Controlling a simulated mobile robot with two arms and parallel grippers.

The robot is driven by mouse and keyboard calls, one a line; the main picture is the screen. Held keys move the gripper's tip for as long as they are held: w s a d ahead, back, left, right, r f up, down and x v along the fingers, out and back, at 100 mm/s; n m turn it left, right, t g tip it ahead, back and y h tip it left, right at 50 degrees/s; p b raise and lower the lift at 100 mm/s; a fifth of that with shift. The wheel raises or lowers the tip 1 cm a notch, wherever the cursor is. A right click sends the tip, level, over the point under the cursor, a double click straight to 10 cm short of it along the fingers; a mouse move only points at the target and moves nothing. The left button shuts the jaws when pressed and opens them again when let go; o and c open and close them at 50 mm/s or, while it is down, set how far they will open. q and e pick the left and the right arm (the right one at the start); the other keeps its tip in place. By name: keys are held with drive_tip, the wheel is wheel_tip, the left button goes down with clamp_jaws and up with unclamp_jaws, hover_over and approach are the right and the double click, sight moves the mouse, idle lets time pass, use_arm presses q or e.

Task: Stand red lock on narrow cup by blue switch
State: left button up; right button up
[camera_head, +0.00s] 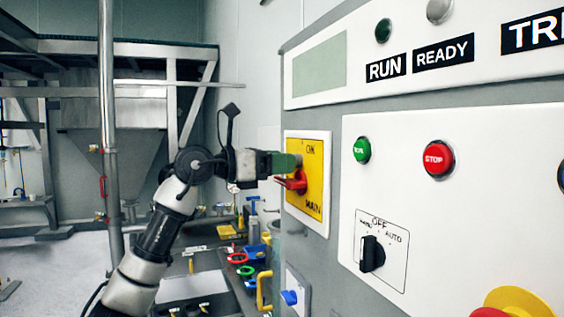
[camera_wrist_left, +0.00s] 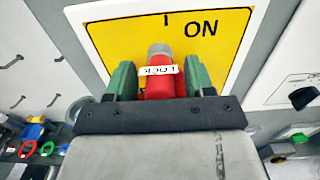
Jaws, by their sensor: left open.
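The red lock (camera_wrist_left: 160,84), with a white label reading LOCK upside down, sits between the green fingers of my left gripper (camera_wrist_left: 160,82) in the left wrist view. The fingers are open, one on each side of it; contact is unclear. A grey rounded part is above the lock, against the yellow ON/MAIN plate. In the head view my left gripper (camera_head: 285,164) is at the yellow plate (camera_head: 314,205), with red parts (camera_head: 293,182) just below it. The blue switch (camera_head: 289,297) is on a white plate lower down. I cannot clearly identify the narrow cup.
A dark bench below holds red (camera_head: 237,258) and green (camera_head: 246,270) rings, a blue container (camera_head: 256,251) and a yellow handle (camera_head: 263,290). The grey cabinet with a black selector knob (camera_head: 372,253) and STOP button (camera_head: 437,158) fills the right. A metal pole (camera_head: 106,120) stands left.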

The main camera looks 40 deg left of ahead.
use_arm(q)
clamp_jaws()
drive_tip(key=shift+s+f, duration=0.1)
idle(0.3)
drive_tip(key=b+v, duration=0.1)
drive_tip(key=v, duration=0.1)
drive_tip(key=shift+s+a, duration=0.25)
drive_tip(key=shift+b, duration=0.3)
drive_tip(key=shift+b+v, duration=0.6)
drive_tip(key=shift+v, duration=1)
